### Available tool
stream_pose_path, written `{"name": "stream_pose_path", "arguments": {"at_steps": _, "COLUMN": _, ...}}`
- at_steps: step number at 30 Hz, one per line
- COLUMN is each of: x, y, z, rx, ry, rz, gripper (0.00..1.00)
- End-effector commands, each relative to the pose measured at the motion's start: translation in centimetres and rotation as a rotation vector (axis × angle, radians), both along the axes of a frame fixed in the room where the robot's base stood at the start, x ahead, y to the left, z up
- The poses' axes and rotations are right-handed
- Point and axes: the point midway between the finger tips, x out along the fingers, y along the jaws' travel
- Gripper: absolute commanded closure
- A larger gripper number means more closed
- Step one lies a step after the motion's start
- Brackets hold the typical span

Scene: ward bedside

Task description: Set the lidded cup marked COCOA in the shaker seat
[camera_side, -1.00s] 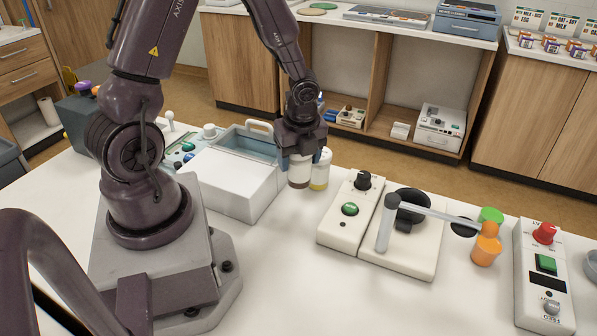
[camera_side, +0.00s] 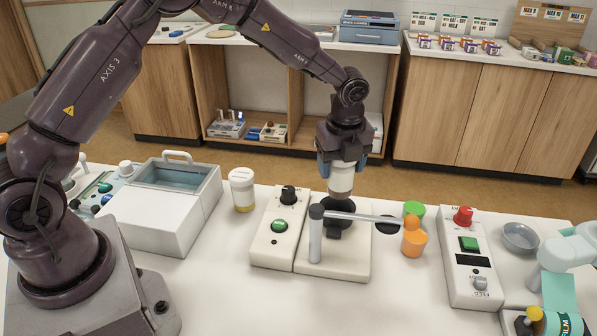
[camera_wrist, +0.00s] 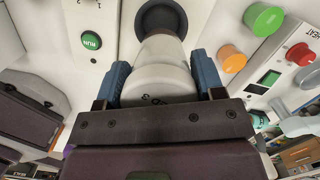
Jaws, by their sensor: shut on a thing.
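My gripper (camera_side: 342,165) is shut on a white lidded cup (camera_side: 341,182) and holds it upright. In the wrist view the cup (camera_wrist: 165,75) sits between the blue fingertips (camera_wrist: 160,82); its dark mark is only partly in sight and I cannot read it. The black round shaker seat (camera_side: 342,221) is right under the cup, on a cream base. In the wrist view the seat's dark ring (camera_wrist: 162,8) shows past the cup's far end. I cannot tell whether cup and seat touch.
A grey post (camera_side: 315,240) with a bar reaching right stands in front of the seat. A yellow-banded cup (camera_side: 242,190) stands left. A green-button control box (camera_side: 270,235) adjoins the base. Orange (camera_side: 414,240) and green (camera_side: 414,209) pieces and a red-knob box (camera_side: 470,265) are to the right.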

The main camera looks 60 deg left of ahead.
Motion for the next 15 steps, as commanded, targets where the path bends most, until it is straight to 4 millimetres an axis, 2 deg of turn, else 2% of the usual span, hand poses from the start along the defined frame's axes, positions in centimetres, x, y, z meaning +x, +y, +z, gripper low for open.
{"name": "stream_pose_path", "arguments": {"at_steps": 3, "x": 0.9, "y": 0.4, "z": 1.3, "rx": 0.009, "ry": 0.0, "rz": 0.005, "gripper": 0.68}}
{"name": "stream_pose_path", "arguments": {"at_steps": 5, "x": 0.7, "y": 0.5, "z": 1.2, "rx": 0.014, "ry": 0.013, "rz": 0.002, "gripper": 0.68}}
{"name": "stream_pose_path", "arguments": {"at_steps": 15, "x": 0.5, "y": 0.6, "z": -1.4, "rx": 0.017, "ry": 0.024, "rz": -0.004, "gripper": 0.68}}
